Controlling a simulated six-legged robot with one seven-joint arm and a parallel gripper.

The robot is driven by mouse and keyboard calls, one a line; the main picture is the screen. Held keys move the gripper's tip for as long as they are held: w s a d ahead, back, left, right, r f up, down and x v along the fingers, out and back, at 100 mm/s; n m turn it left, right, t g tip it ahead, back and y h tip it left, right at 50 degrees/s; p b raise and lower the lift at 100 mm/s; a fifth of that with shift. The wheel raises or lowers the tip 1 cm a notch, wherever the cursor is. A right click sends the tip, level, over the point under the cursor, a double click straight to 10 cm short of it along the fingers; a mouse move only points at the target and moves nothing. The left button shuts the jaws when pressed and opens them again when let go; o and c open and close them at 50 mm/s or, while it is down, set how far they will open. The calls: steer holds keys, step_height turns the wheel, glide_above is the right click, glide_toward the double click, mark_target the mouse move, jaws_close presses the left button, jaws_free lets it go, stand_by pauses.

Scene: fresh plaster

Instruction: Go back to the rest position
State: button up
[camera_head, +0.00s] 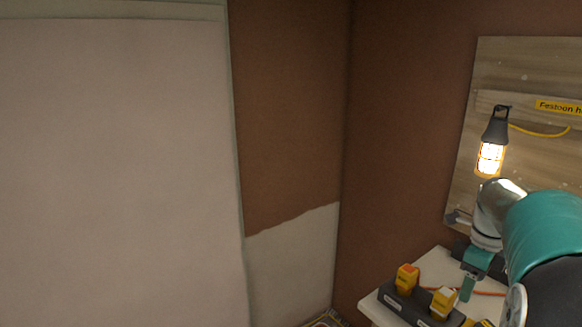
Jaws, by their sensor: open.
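My gripper (468,284) is at the lower right, at the end of my teal and silver arm. It is over the white table and points down. It is open and I see nothing between its fingers. A lit lamp (490,158) in a cage hangs above it on a wooden board (520,68). The far side of the gripper is hidden.
The white table (437,262) carries a dark holder (403,305) with yellow blocks (407,277) and an orange cord. A yellow cable (540,132) runs from the lamp. A pale panel (120,170) fills the left. Part-plastered brown walls (290,110) meet in a corner.

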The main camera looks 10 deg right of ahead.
steer(key=a+r+n+t, duration=0.1)
steer(key=a+r+n, duration=0.1)
steer(key=a+n, duration=0.6)
steer(key=a+r+n+t, duration=0.15)
steer(key=a+n, duration=0.35)
steer(key=a, duration=0.5)
steer(key=s+a+f+n+t, duration=0.1)
steer(key=s+a+n, duration=0.4)
steer(key=a+n, duration=0.3)
steer(key=s+a+f+n+t, duration=0.1)
steer(key=s+a+f+n, duration=0.1)
steer(key=s+a+n, duration=0.3)
steer(key=a+n, duration=0.3)
steer(key=n, duration=0.1)
steer(key=shift+a+t+y, duration=0.15)
steer(key=shift+t+y, duration=0.15)
steer(key=shift+t, duration=0.05)
